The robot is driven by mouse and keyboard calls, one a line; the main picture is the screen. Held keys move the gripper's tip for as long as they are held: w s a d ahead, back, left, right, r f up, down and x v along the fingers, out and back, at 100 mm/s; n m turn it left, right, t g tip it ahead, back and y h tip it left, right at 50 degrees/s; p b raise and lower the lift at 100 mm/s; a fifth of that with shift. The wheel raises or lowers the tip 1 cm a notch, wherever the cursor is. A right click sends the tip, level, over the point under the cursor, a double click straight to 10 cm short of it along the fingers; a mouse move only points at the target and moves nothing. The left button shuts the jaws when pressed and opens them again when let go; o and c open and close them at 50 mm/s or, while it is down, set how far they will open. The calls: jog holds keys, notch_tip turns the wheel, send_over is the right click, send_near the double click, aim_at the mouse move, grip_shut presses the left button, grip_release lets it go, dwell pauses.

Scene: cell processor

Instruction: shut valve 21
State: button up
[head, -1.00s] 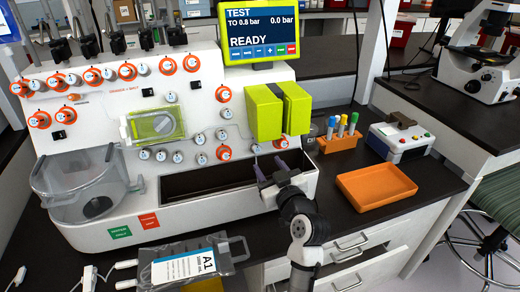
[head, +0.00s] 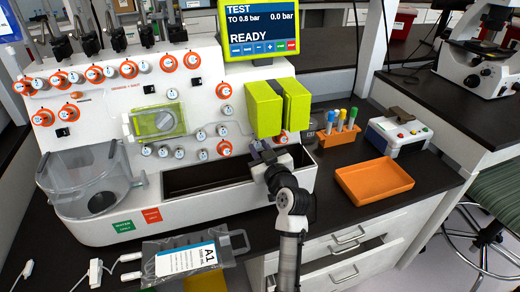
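The white cell processor panel carries many small round valves, some with orange rings and some plain white. Their numbers are too small to read, so I cannot tell which is valve 21. An orange-ringed valve (head: 281,137) shows just below the lime-green block (head: 264,110), right above my gripper. Another orange-ringed valve (head: 226,148) is left of my gripper. My gripper (head: 263,151) is raised in front of the panel's lower right part, over the dark trough (head: 205,178). Its fingertips are small and partly hidden by the wrist, so I cannot tell whether they touch a valve.
The screen (head: 262,28) reads READY and 0.0 bar. Right of the processor are an orange tube rack (head: 337,141), an orange tray (head: 373,181) and a white box with buttons (head: 398,135). A bag labelled A1 (head: 188,258) lies in front.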

jog(key=c, duration=0.3)
jog(key=m+p, duration=0.1)
jog(key=m+h+p, duration=0.1)
jog(key=m, duration=0.1)
jog(key=shift+a+r+t+h, duration=0.15)
jog(key=shift+t+h, duration=0.15)
jog(key=shift+m, duration=0.5)
jog(key=o, duration=1)
jog(key=shift+s+f, duration=0.1)
jog(key=shift+f, duration=0.1)
jog(key=b+v, duration=0.4)
jog(key=v, duration=0.9)
jog(key=shift+s, duration=0.4)
